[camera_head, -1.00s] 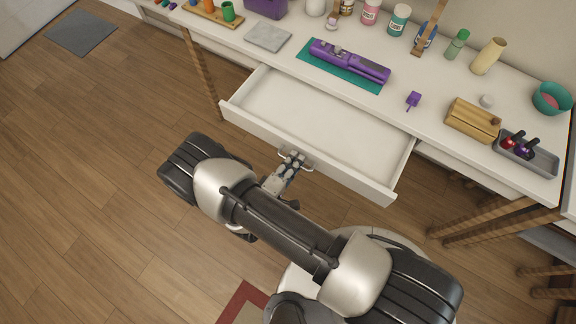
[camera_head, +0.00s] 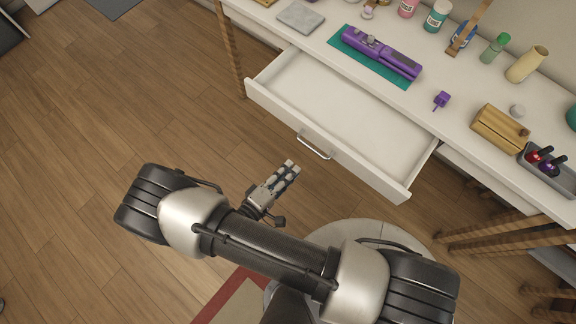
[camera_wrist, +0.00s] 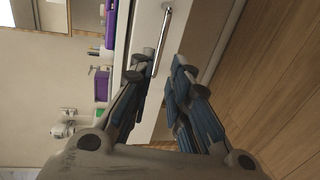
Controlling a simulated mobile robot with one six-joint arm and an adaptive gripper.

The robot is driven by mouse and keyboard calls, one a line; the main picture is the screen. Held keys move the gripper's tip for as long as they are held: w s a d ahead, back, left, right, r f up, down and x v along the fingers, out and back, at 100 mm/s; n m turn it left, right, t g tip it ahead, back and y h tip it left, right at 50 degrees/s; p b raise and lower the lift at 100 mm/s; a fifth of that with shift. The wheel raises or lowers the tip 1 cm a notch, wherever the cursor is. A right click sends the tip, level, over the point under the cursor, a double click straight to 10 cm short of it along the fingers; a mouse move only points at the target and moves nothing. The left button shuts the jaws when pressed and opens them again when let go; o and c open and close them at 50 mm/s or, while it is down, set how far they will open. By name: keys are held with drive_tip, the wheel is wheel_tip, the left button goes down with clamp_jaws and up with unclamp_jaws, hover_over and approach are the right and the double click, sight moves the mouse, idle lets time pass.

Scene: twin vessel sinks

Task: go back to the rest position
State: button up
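My gripper (camera_head: 288,170) is off the drawer handle (camera_head: 315,146), a little to its lower left in the head view. In the wrist view the two blue-padded fingers (camera_wrist: 160,75) stand apart with an empty gap between them. The metal handle (camera_wrist: 161,42) shows just beyond the fingertips there, and it looks clear of them. The white drawer (camera_head: 330,105) is pulled out from the table and looks empty inside.
The white table (camera_head: 428,125) carries a purple straightener (camera_head: 380,52) on a teal mat, a small purple object (camera_head: 441,99), a wooden box (camera_head: 499,128) and a grey tray (camera_head: 560,182). Table legs stand at the right. The wooden floor (camera_head: 90,110) is open at the left.

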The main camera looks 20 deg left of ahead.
idle(0.3)
drive_tip(key=w+d+r+m+g+h, duration=0.25)
drive_tip(key=d+r+m+g, duration=0.3)
drive_tip(key=r, duration=0.55)
drive_tip(key=w+d+r+m+g+h, duration=0.1)
drive_tip(key=w+d+r+m+g, duration=0.4)
drive_tip(key=r, duration=0.6)
drive_tip(key=s+d+r+m+y, duration=0.1)
drive_tip(key=s+d+r+y, duration=0.3)
drive_tip(key=r, duration=0.5)
drive_tip(key=s+d+r+m+y, duration=0.2)
drive_tip(key=s+d+r+y, duration=0.3)
drive_tip(key=s+d+r, duration=0.2)
drive_tip(key=shift+s+d+r+t, duration=0.3)
drive_tip(key=shift+d+r+t, duration=0.05)
drive_tip(key=shift+d+r, duration=0.6)
